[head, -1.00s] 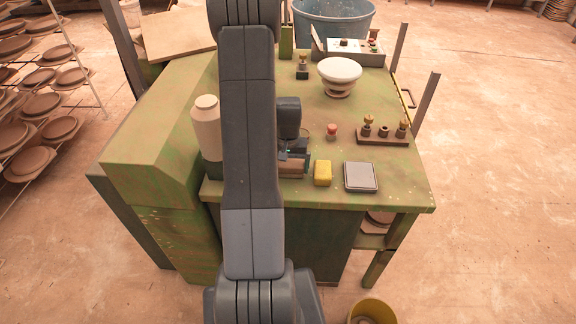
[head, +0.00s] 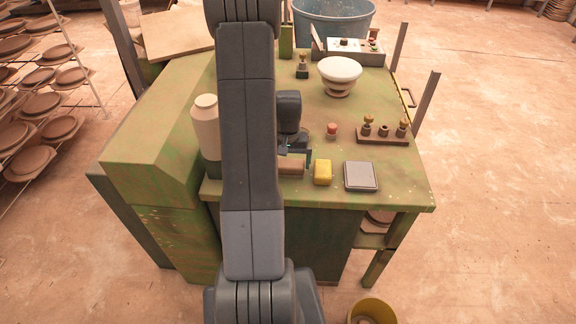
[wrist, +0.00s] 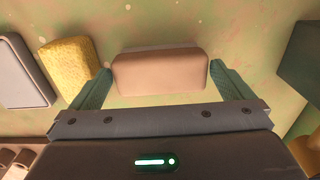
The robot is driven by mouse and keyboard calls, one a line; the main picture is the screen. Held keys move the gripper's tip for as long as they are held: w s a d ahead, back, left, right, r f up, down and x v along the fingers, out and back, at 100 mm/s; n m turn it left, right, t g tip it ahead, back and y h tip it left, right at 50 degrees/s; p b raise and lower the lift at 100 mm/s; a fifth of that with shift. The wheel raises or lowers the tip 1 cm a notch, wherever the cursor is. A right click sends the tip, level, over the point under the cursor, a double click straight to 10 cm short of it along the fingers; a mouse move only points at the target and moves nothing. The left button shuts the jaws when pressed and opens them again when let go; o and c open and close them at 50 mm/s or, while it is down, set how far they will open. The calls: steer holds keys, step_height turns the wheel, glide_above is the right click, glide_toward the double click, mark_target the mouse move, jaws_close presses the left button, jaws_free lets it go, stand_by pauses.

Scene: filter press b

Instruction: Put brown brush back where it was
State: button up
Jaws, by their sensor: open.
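The brown brush (head: 291,166), a brown block, lies on the green table near its front edge, partly hidden by my arm in the head view. In the wrist view the brush (wrist: 160,73) lies crosswise just beyond my open gripper (wrist: 160,82). One teal finger is on each side of it, with a gap at both ends. In the head view my gripper (head: 296,153) is at the brush's back side, partly hidden by my arm. I cannot tell the exact height of the fingers over the table.
A yellow sponge (head: 322,172) lies close to the brush's right, with a grey square pad (head: 361,176) beyond it. A pale bottle (head: 206,125) stands left of my arm. A red button (head: 332,129), a stamp rack (head: 383,135) and a white-topped stand (head: 339,76) are farther back.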

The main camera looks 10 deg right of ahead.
mark_target(288, 164)
step_height(288, 164, up, 10)
steer(key=shift+b, duration=0.3)
step_height(288, 164, down, 12)
steer(key=shift+s+f+p, duration=0.1)
steer(key=shift+f+p, duration=0.1)
steer(key=shift+p, duration=0.2)
steer(key=shift+r, duration=1)
steer(key=shift+f, duration=0.1)
